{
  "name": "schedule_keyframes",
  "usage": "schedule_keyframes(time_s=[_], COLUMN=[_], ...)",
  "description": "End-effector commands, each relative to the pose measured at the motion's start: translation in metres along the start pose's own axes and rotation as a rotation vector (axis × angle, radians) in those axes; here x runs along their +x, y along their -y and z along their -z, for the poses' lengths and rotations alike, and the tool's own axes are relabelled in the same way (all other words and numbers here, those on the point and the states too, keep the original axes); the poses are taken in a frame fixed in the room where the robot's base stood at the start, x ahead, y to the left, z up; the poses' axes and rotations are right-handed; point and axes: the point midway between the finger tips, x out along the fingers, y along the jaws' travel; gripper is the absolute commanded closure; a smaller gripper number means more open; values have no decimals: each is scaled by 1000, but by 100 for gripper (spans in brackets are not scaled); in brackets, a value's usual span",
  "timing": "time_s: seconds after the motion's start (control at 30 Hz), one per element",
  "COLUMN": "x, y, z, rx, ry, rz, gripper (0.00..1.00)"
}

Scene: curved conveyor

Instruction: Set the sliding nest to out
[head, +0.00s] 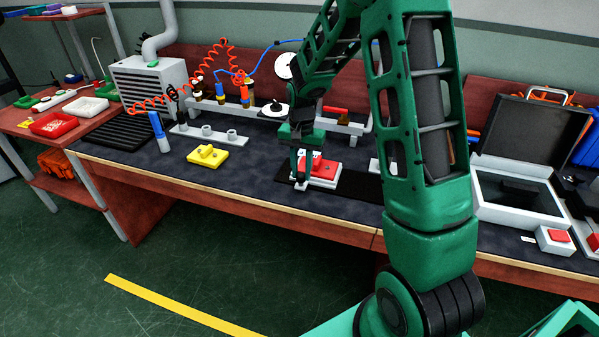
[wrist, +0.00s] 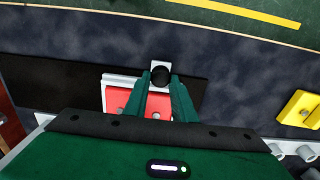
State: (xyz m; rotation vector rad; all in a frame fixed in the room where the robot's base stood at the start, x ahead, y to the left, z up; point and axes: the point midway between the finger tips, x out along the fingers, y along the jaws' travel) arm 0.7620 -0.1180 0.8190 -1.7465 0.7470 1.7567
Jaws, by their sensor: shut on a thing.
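The sliding nest (head: 318,172) is a white plate with a red top, sitting on a black strip (head: 358,188) on the workbench. It is nearer the strip's left end in the head view. In the wrist view the nest (wrist: 123,97) shows partly behind my fingers, with a white tab and a round black knob (wrist: 160,75) on its edge. My gripper (head: 301,181) is down at the nest's near left side. In the wrist view my gripper (wrist: 160,80) has its fingers shut on both sides of the black knob. The covered part of the red top is hidden.
A yellow block (head: 208,156) stands to the left on the dark bench top. An open black case (head: 520,155) is at the right. The bench's front edge (head: 230,197) is close.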

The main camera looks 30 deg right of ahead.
Motion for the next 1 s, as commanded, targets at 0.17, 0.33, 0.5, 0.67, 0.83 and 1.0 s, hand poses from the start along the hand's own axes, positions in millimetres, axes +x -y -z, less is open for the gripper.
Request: schedule_keyframes(time_s=[0.17,0.33,0.5,0.67,0.83,1.0], x=[-2,-2,-2,-5,-26,-59], y=[8,8,5,4,4,5], z=[1,1,1,1,1,1], rx=[-10,-11,-8,-6,-6,-7], ry=[-7,-7,-5,-4,-7,-7], rz=[15,17,12,11,12,13], gripper=[100,57,57,57,57,57])
